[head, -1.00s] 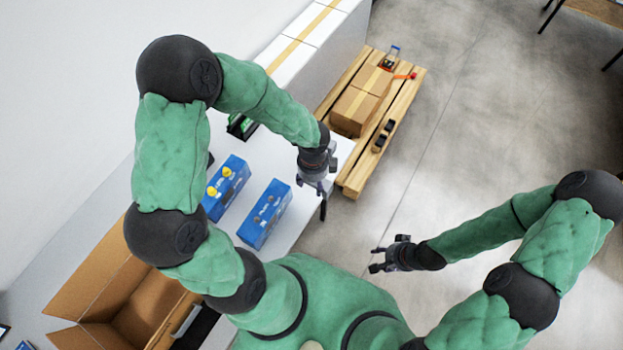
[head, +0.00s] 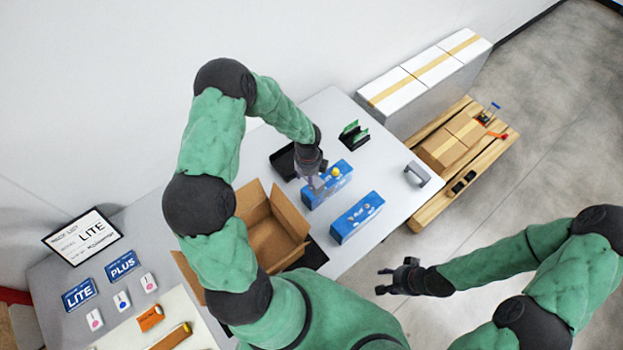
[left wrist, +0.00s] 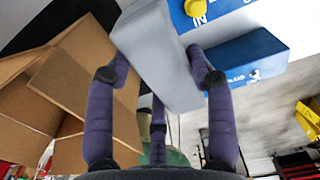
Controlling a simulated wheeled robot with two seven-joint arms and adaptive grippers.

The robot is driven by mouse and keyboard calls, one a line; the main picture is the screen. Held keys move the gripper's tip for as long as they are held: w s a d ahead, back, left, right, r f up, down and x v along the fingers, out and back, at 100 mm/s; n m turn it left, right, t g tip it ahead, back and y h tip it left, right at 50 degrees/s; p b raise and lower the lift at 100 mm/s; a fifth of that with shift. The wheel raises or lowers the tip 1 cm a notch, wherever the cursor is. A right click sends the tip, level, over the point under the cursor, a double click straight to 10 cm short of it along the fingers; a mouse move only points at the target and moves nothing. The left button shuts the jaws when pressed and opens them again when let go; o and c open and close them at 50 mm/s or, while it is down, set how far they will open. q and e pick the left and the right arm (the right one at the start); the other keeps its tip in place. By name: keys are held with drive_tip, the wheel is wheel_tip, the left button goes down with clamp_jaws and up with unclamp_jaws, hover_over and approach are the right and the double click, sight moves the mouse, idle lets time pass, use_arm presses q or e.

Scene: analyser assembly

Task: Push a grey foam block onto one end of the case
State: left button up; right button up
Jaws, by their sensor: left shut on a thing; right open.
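My left gripper (head: 314,184) is shut on a grey foam block, which shows large between its fingers in the left wrist view (left wrist: 158,55). That case also shows at the top of the left wrist view (left wrist: 215,10). I cannot tell whether block and case touch. A second blue case (head: 357,218) lies in front. Another grey foam piece (head: 418,173) lies near the table's right edge. My right gripper (head: 396,279) is open and empty, off the table's front edge.
An open cardboard box (head: 268,228) stands left of the cases. A black tray (head: 284,160) and a black holder with green boards (head: 353,135) are behind. White cartons (head: 425,75) and a wooden pallet (head: 432,208) stand right. Cards and a sign (head: 82,237) lie far left.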

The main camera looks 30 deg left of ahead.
use_arm(q)
drive_tip(key=shift+a+f, duration=0.15)
drive_tip(key=shift+f, duration=0.05)
drive_tip(key=b, duration=0.4)
hover_over(308, 194)
drive_tip(key=shift+f, duration=2.5)
drive_tip(key=shift+f+b, duration=2.05)
drive_tip(key=shift+f, duration=0.25)
idle(1.0)
drive_tip(key=o, duration=1)
drive_tip(key=shift+r, duration=0.15)
drive_tip(key=shift+r+p, duration=2.9)
drive_tip(key=shift+r, duration=0.5)
